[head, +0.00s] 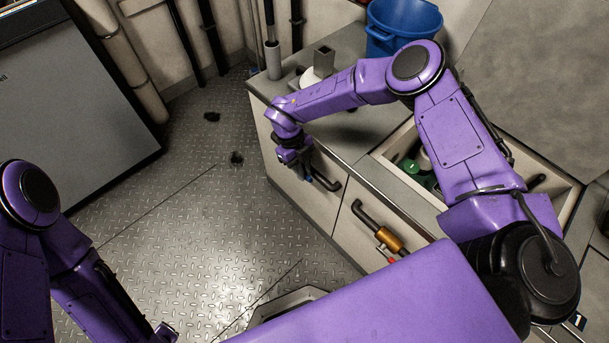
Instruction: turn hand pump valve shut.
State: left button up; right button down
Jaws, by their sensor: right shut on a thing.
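My right gripper (306,174) is at the front face of the grey cabinet, at the left end of a black bar (328,184). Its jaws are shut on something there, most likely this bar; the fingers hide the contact. A second black bar or pipe (372,219) lies lower right on the cabinet front, with a brass fitting (386,240) and a small red-tipped part (392,259). I cannot tell for certain which part is the hand pump valve.
An open compartment (386,152) in the cabinet top holds green and white items. A blue bucket (385,45) and a grey square post (323,60) stand on the counter. A large grey panel (75,95) stands at the left. The tread-plate floor (190,235) between is mostly clear.

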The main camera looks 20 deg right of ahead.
jog(key=shift+w+a+r+g+h+b, duration=0.1)
jog(key=shift+w+r+g+h+b, duration=0.15)
jog(key=shift+g+b, duration=0.35)
jog(key=shift+w+a+r+g+h+b, duration=0.15)
jog(key=shift+w+g+b, duration=0.25)
jog(key=shift+b, duration=0.3)
jog(key=shift+w+r+g+b, duration=0.1)
jog(key=shift+r+g+b, duration=0.2)
jog(key=shift+b, duration=0.05)
jog(key=c, duration=1.4)
grip_release()
jog(key=b+v, duration=0.1)
jog(key=v, duration=0.9)
jog(key=shift+w+a+r, duration=0.1)
jog(key=shift+w+r, duration=0.05)
jog(key=shift+r, duration=0.1)
